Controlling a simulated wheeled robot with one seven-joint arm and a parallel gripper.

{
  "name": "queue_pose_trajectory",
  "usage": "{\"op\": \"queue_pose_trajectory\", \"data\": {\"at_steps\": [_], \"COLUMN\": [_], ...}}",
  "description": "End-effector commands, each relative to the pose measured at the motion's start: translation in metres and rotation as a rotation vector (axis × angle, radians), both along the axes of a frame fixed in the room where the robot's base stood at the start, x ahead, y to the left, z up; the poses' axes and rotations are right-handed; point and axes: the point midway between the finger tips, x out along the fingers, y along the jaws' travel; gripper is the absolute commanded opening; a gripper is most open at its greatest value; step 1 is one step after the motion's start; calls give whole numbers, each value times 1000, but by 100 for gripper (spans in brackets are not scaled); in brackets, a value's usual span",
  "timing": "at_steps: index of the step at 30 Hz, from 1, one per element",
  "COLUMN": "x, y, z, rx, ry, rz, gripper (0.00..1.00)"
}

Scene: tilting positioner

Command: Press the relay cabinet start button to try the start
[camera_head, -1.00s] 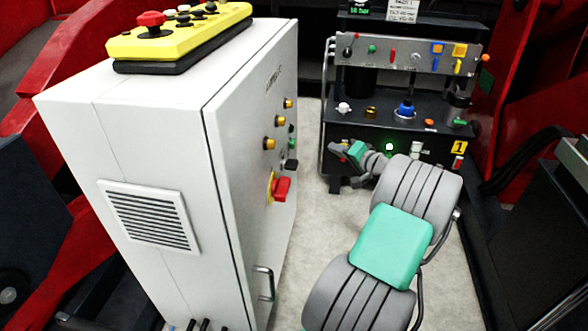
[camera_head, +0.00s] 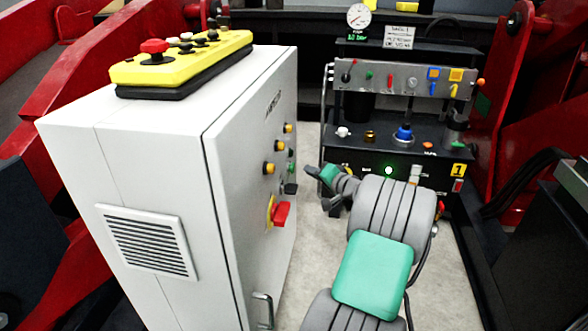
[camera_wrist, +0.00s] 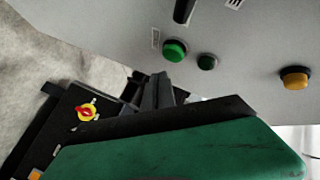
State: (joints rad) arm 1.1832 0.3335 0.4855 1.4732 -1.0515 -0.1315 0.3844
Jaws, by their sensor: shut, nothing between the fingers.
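The white relay cabinet (camera_head: 235,150) stands at left, its front door facing right. Its door carries yellow buttons (camera_head: 268,167), small green ones (camera_head: 291,167), a black knob and a red-and-yellow rotary switch (camera_head: 280,213). My gripper (camera_head: 316,182) is shut and empty, just right of the door. In the wrist view its fingers (camera_wrist: 158,90) lie below the bright green button; contact is not visible.
A yellow control pendant (camera_head: 185,60) with a red mushroom button lies on the cabinet top. A black bench panel (camera_head: 400,150) with knobs and a gauge stands behind my arm. Red machine frames rise at both sides. Pale floor shows between cabinet and bench.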

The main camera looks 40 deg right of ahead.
Motion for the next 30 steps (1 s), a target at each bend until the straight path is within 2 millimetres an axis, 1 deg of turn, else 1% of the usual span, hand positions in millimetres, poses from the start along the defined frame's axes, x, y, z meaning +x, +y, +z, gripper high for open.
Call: {"op": "queue_pose_trajectory", "data": {"at_steps": [1, 6, 30], "x": [4, 11, 11], "y": [4, 9, 9], "z": [2, 1, 0], "rx": [0, -1, -1], "ry": [0, 1, 0], "rz": [2, 1, 0], "gripper": [0, 0, 0]}}
